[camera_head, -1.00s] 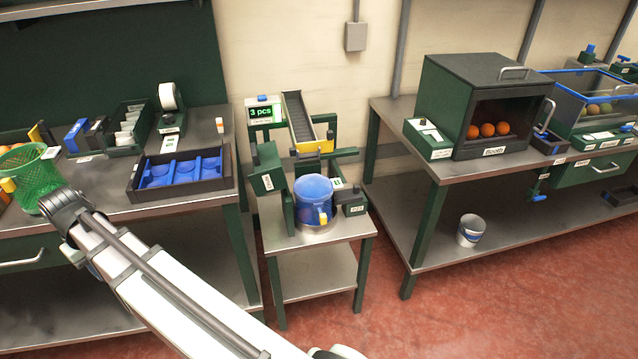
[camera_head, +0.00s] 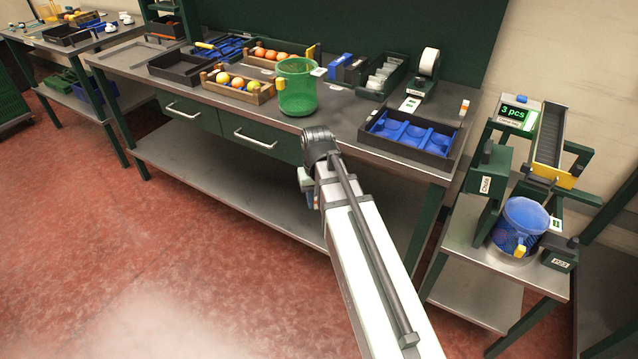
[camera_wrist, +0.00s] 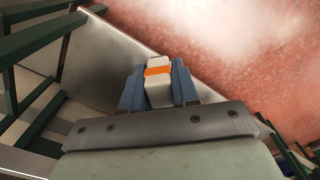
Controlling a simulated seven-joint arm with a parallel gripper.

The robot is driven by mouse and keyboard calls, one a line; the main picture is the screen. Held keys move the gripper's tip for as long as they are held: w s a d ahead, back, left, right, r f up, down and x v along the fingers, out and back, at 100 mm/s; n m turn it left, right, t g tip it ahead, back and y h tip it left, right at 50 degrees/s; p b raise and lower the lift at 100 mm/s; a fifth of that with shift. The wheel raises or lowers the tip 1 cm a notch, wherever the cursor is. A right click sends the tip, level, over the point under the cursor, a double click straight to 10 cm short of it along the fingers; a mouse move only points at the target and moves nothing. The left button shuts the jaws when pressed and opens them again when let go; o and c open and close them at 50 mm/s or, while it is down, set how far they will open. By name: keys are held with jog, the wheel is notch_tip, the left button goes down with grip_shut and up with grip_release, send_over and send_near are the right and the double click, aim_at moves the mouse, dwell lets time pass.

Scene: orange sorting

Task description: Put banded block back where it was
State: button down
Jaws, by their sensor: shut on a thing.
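The banded block (camera_wrist: 158,92) is white with an orange band. In the wrist view it sits between the two blue-grey fingers of my gripper (camera_wrist: 157,80), which is shut on it. In the head view my gripper (camera_head: 309,190) is mostly hidden behind my own arm, in front of the drawer bench, and I cannot make out the block there.
A small stand with a blue jug (camera_head: 522,225) is at the right. Red floor (camera_head: 150,230) lies open at left.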

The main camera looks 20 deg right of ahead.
notch_tip(320, 180, down, 3)
jog(key=s+d, duration=0.1)
jog(key=s, duration=0.2)
jog(key=w+d+r+n, duration=0.1)
jog(key=w+d+r, duration=0.4)
jog(key=d+r, duration=0.35)
jog(key=w+d+r+n, duration=0.1)
jog(key=w+d+r, duration=0.3)
jog(key=d+r, duration=0.45)
jog(key=w+d+r+n, duration=0.1)
jog(key=w+d+r, duration=0.45)
jog(key=d, duration=0.45)
jog(key=w+d+m, duration=0.1)
jog(key=w+d, duration=0.1)
jog(key=d, duration=0.2)
jog(key=w+d, duration=0.2)
jog(key=d, duration=0.1)
jog(key=w+d+m, duration=0.1)
jog(key=w+d, duration=0.1)
jog(key=d, duration=0.2)
jog(key=shift+d+r+m, duration=0.3)
jog(key=w+d+f+m, duration=0.3)
jog(key=w+d, duration=0.3)
jog(key=d, duration=0.5)
send_over(439, 115)
jog(key=shift+s+a+f, duration=0.1)
jog(key=shift+s+f, duration=0.05)
jog(key=shift+f, duration=3)
jog(key=shift+f, duration=0.6)
